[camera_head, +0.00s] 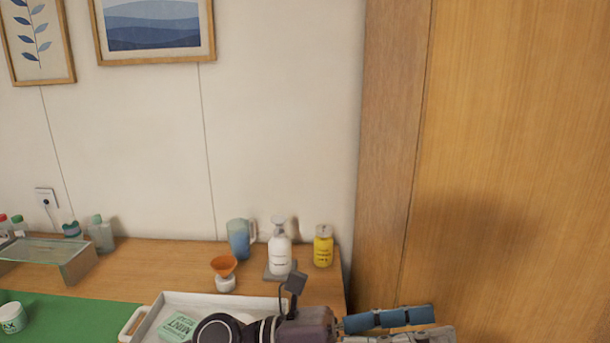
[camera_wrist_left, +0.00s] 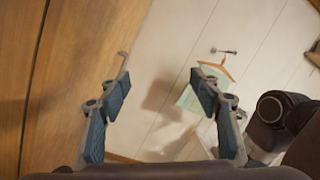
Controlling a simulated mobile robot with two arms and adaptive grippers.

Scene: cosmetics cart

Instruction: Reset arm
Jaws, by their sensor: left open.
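My left gripper (camera_head: 432,325) reaches in at the bottom right of the head view, its fingers pointing right in front of the wooden panel. In the left wrist view the left gripper (camera_wrist_left: 160,90) has its two blue-padded fingers spread wide, with nothing between them. My left arm covers part of the white tray (camera_head: 222,300) at the table's front. My right gripper is not in view.
A white pump bottle (camera_head: 279,254), yellow bottle (camera_head: 323,250), blue mug (camera_head: 238,240) and orange funnel (camera_head: 223,266) stand on the wooden table (camera_head: 150,255). A glass-topped stand (camera_head: 45,250) is at left. A hanger (camera_wrist_left: 220,70) with pale green cloth hangs on the wall.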

